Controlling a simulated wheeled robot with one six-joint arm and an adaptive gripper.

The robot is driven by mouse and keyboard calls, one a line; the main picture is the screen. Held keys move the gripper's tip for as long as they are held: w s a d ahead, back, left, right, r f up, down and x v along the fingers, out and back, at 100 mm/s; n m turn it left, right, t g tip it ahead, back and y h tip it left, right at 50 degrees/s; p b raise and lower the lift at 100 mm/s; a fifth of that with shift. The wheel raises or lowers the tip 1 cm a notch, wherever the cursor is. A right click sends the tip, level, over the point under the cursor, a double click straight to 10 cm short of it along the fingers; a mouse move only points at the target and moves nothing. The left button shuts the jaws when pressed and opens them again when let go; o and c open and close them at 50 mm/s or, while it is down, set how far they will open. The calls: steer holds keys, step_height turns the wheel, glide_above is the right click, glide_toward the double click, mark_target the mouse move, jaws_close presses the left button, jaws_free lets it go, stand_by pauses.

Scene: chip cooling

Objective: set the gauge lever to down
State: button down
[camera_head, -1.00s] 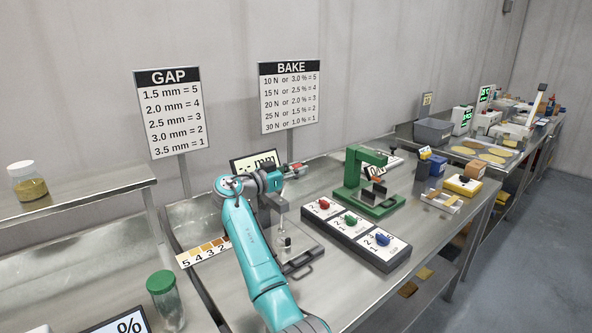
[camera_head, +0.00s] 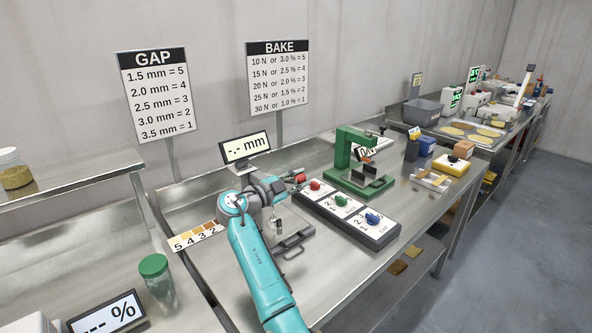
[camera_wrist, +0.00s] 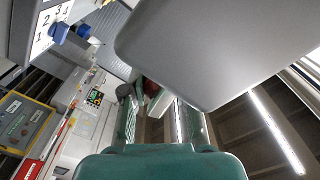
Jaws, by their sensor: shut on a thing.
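The gauge stands on the steel bench behind my arm, and its display (camera_head: 246,149) reads "-.- mm". My gripper (camera_head: 286,184) is at the right side of the gauge, shut on the gauge lever's red handle (camera_head: 300,178). The handle's red end pokes out to the right, low over the bench. In the wrist view a bit of red (camera_wrist: 151,88) shows beyond my green gripper housing (camera_wrist: 160,160). A large grey part (camera_wrist: 215,50) hides much of that view. The rest of the lever is hidden.
A control box (camera_head: 378,238) with red, green and blue knobs lies close right of my gripper. A green press (camera_head: 347,150) stands behind it. A lidded jar (camera_head: 156,275) is at the left.

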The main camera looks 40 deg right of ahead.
steer(key=shift+s+f+m, duration=0.25)
steer(key=shift+f+m, duration=0.75)
steer(key=shift+f, duration=1.05)
steer(key=c, duration=0.8)
jaws_free()
steer(key=shift+c, duration=0.2)
steer(key=shift+a, duration=0.1)
steer(key=a, duration=1.2)
steer(key=shift+s, duration=0.2)
